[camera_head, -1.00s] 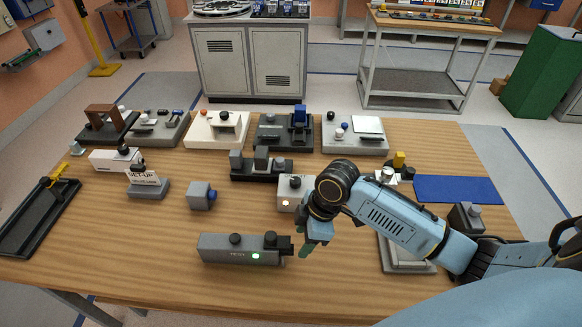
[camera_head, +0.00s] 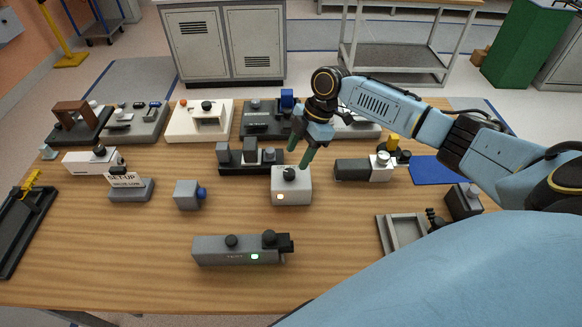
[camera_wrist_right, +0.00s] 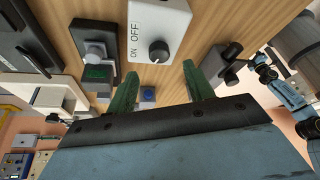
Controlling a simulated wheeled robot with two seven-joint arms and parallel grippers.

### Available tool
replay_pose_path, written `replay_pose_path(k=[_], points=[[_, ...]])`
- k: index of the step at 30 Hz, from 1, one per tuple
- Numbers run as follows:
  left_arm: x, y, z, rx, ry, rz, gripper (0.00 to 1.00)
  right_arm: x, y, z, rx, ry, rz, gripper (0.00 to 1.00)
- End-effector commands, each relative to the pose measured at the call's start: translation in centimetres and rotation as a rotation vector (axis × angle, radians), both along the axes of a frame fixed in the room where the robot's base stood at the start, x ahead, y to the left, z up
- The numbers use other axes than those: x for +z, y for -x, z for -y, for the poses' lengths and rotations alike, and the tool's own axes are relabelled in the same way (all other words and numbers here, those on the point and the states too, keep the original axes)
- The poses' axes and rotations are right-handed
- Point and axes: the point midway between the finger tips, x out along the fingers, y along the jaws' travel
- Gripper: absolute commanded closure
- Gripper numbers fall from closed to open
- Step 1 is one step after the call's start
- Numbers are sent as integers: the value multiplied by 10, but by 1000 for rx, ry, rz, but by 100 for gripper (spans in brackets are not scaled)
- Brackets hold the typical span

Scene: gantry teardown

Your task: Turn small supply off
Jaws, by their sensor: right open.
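A small light-grey box (camera_head: 291,187) with a black round knob (camera_head: 289,173) on top stands mid-table; an orange lamp glows on its front. In the wrist view, the knob (camera_wrist_right: 159,51) sits beside the printed words ON and OFF on the box (camera_wrist_right: 150,20). Which word the knob points to I cannot tell. My right gripper (camera_head: 300,146) is open and empty, its green fingers just above and behind the box. In the wrist view, the knob lies ahead, between the open fingers (camera_wrist_right: 160,70), apart from them. I cannot see my left gripper.
A long grey unit (camera_head: 235,250) with a green light stands in front. A dark fixture (camera_head: 250,158) stands close behind the box. Bare wood lies in front of the box.

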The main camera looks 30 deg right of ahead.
Motion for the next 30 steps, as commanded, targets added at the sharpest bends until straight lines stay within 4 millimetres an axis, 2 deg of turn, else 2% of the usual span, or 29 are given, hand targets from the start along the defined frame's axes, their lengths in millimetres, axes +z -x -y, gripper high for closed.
replay_pose_path(k=[3,9,13,21,23,30], points=[[-2,0,0,0,0,0,31,-23,0,-9,-1,0,-4,48],[-3,-1,0,0,0,2,31,-47,-2,-19,0,1,0,48],[-3,-3,0,0,0,4,31,-53,-2,-22,0,1,0,48],[-3,-5,0,0,1,7,31,-55,-2,-22,0,1,0,48],[-3,-5,0,0,1,7,31,-54,-2,-22,0,1,0,53],[-3,-5,0,0,1,8,31,-54,-2,-22,0,1,0,84]])
